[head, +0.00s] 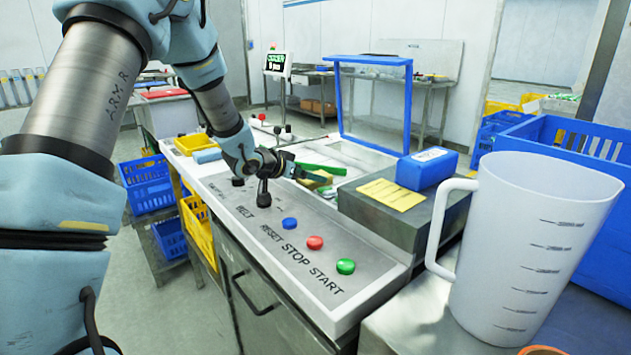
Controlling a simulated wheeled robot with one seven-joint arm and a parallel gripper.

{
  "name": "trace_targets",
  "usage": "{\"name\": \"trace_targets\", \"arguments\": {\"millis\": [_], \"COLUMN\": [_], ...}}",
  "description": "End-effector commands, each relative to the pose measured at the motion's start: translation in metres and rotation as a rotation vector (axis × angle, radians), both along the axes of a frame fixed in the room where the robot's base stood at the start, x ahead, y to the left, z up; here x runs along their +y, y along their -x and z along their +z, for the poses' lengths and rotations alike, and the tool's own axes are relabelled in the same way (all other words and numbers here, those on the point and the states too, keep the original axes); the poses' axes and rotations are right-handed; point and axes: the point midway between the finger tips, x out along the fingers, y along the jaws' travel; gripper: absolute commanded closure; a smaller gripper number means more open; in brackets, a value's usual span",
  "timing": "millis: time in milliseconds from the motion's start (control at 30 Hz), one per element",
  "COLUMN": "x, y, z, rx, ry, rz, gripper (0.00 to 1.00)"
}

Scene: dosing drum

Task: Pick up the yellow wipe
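A flat yellow wipe (392,194) with faint lines lies on top of a grey metal block (385,222), right of centre. A blue box-shaped item (427,169) is beside it at the back right of the block. My gripper (298,170) is above the back of the control panel, left of the wipe and apart from it. Its dark fingers point right; they are small and partly hidden, so I cannot tell whether they are open. A green-handled item (322,169) and a small yellowish item (318,181) show just beyond the fingertips.
The control panel has a black lever (263,195) and blue (290,223), red (315,243) and green (346,266) buttons. A large white measuring jug (530,250) stands at the right. A blue frame (408,110) rises behind the block. Blue and yellow crates stand around.

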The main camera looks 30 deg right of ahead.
Motion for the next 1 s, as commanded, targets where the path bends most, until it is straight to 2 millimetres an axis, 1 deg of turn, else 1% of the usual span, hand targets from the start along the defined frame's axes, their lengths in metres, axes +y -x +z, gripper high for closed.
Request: {"name": "trace_targets", "arguments": {"millis": [33,100,200,467,567,1000], "x": [-0.007,-0.015,-0.022,-0.025,-0.025,-0.025], "y": [-0.002,-0.006,-0.009,-0.011,-0.011,-0.010], "z": [-0.004,-0.008,-0.013,-0.015,-0.015,-0.015], "rx": [0.001,0.000,0.000,-0.001,-0.001,0.000], "ry": [-0.001,-0.001,-0.001,-0.002,-0.001,-0.001], "rz": [-0.002,-0.001,0.000,0.001,0.000,0.001], "gripper": [0.00,0.00,0.00,0.00,0.09,0.58]}}
